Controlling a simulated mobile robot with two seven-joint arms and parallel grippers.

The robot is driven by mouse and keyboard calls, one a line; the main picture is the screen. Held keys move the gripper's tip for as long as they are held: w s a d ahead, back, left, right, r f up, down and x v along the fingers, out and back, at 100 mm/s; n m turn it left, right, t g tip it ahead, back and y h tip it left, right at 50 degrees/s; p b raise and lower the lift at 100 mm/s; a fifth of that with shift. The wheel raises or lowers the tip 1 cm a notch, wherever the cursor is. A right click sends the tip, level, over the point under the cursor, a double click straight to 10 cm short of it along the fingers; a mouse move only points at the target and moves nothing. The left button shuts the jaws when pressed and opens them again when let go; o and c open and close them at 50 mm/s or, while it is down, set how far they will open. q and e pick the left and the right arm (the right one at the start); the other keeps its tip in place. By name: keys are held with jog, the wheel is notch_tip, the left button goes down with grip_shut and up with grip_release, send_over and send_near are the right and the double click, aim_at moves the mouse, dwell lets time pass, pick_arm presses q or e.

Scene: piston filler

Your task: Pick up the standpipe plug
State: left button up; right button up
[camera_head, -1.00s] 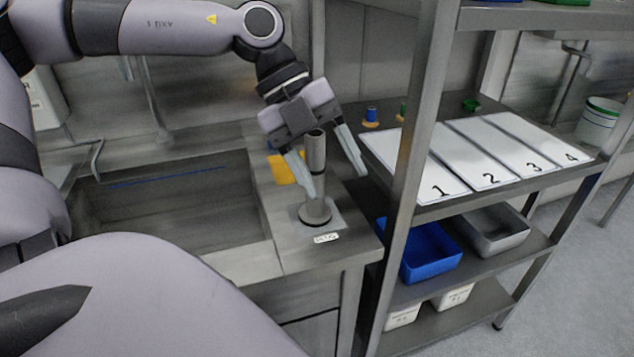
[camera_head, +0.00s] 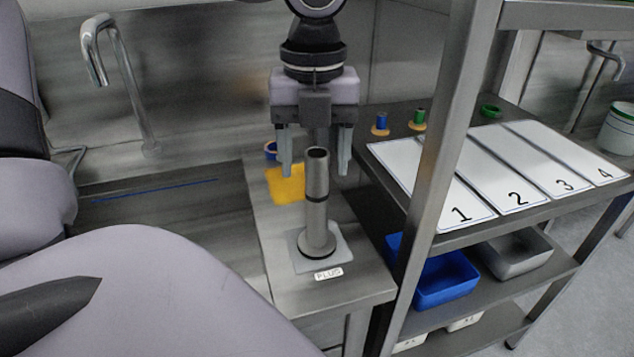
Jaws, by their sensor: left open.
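The standpipe plug (camera_head: 317,205) is a grey upright tube with a dark band and a round base flange. It stands on a pale square pad (camera_head: 342,254) on the steel counter, behind a small label reading PLUG (camera_head: 328,273). My left gripper (camera_head: 315,168) is open and points down, its two fingers spread left and right. In the picture the fingertips lie on either side of the plug's top end, seemingly a little behind it; no contact shows. My right gripper is not in view.
A sink basin (camera_head: 170,235) with a tap (camera_head: 118,80) lies left. A yellow cloth (camera_head: 287,185) lies behind the plug. A shelf post (camera_head: 440,150) stands close on the right, beside numbered white boards (camera_head: 465,215) and a blue bin (camera_head: 445,278).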

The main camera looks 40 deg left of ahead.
aim_at(317, 178)
pick_arm(q)
jog(key=f, duration=0.3)
jog(key=shift+d+f, duration=0.2)
jog(key=shift+f, duration=0.15)
grip_shut()
jog(key=shift+r, duration=0.1)
dwell(1.0)
